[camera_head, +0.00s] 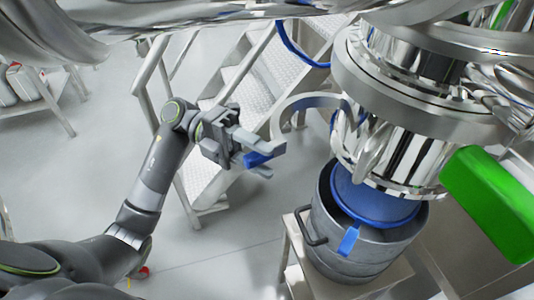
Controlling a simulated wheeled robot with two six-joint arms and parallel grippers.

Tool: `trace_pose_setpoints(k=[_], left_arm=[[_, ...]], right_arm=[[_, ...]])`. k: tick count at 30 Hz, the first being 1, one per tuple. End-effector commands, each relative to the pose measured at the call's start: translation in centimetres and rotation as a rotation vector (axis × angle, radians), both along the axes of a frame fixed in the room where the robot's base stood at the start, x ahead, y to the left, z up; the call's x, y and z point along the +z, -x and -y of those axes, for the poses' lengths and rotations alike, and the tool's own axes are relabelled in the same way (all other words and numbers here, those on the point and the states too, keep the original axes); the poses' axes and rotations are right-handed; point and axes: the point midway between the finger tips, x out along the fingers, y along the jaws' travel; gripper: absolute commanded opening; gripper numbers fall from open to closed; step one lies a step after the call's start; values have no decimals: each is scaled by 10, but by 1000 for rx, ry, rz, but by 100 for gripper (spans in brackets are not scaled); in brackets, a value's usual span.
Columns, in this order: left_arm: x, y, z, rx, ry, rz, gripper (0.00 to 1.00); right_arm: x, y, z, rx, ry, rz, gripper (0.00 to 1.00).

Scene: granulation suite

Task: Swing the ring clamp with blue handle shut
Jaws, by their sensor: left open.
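The ring clamp (296,103) is a silver curved band that stands swung out to the left of the shiny steel outlet (385,150). Its blue handle (258,159) shows at my left gripper (266,160). The left gripper is open, with its fingers pointing right and one on each side of the blue handle in this view. I cannot tell whether a finger touches the handle. The gripper partly hides the join between handle and band. My right gripper is not in view.
A grey drum (335,255) with a blue liner (370,195) and a blue tab (349,240) stands under the outlet on a low stand. Metal steps with railings (158,65) rise behind my left arm. A green box (488,200) is at right.

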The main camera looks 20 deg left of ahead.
Motion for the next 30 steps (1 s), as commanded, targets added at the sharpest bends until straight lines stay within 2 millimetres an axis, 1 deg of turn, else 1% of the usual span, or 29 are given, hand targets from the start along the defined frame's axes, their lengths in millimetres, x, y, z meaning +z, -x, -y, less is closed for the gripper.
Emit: trace_pose_setpoints(k=[3,6,16,17,26,27,30], left_arm=[[1,4,11,-2,2,-1,44],[1,5,16,0,1,0,44],[0,6,18,1,0,0,44],[0,6,18,1,0,0,42],[0,6,18,1,0,0,3],[0,6,18,1,-1,0,0],[0,6,18,1,-1,0,0]], right_arm=[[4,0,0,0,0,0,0],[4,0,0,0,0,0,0],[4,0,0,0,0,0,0],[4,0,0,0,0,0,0],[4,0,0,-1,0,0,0],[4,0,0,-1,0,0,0],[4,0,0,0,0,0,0]])
